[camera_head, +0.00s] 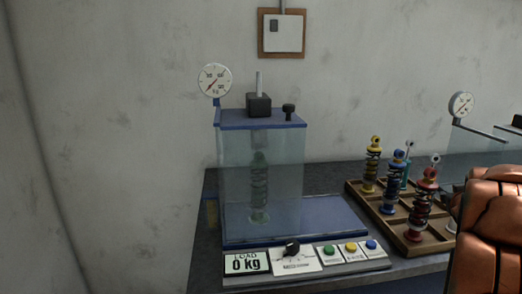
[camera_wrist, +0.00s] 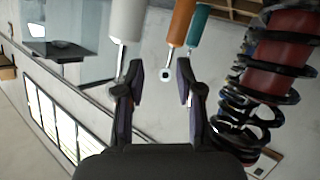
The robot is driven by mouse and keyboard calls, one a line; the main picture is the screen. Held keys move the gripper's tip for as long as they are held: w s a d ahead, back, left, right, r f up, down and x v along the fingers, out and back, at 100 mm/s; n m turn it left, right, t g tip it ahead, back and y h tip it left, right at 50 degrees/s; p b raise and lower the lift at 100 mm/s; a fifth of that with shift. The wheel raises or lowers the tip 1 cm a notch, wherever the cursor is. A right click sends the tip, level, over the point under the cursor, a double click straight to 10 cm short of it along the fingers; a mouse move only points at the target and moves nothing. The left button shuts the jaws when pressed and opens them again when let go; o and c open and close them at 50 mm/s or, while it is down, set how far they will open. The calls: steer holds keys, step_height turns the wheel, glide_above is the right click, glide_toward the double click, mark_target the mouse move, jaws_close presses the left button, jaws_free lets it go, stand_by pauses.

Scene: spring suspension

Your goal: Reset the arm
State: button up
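My gripper (camera_wrist: 159,95) shows in the wrist view with its two dark fingers apart and nothing between them. In the head view the gripper itself is out of frame; an orange, black-lined part that may be my arm fills the lower right corner. In the wrist view a large red and black spring shock (camera_wrist: 262,90) stands close on the right of the fingers. Rods with white, orange (camera_wrist: 182,20) and teal (camera_wrist: 199,24) bodies hang in from the top, beyond the fingertips. I cannot tell whether any touches the gripper.
A spring tester with a clear cover (camera_head: 285,165) holds a dark spring; its display (camera_head: 246,264) reads 0 kg. A wooden tray (camera_head: 440,243) holds several coloured shocks, including yellow (camera_head: 371,172), blue (camera_head: 391,192) and red (camera_head: 423,205). A dial gauge (camera_head: 460,105) stands at right.

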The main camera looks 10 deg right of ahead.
steer(key=s+a+f+g+y+b, duration=0.1)
steer(key=s+a+f+g, duration=0.3)
steer(key=a, duration=0.5)
steer(key=s+a+f+g+y, duration=0.2)
steer(key=s+a+f, duration=0.3)
steer(key=a, duration=0.3)
steer(key=s+a+f+g+y+b, duration=0.15)
steer(key=s+a+f, duration=0.3)
steer(key=a, duration=0.45)
steer(key=s+a+f+n+g+y, duration=0.2)
steer(key=s+a+g, duration=0.2)
steer(key=s+a, duration=0.6)
steer(key=s+a+f+n+g+y, duration=0.2)
steer(key=s+a+g, duration=0.1)
steer(key=s+a, duration=0.75)
step_height(320, 180, up, 16)
steer(key=w+d+t+p, duration=0.1)
steer(key=p, duration=1.3)
steer(key=shift+w+p, duration=0.2)
steer(key=shift+p, duration=0.2)
steer(key=shift+f, duration=0.1)
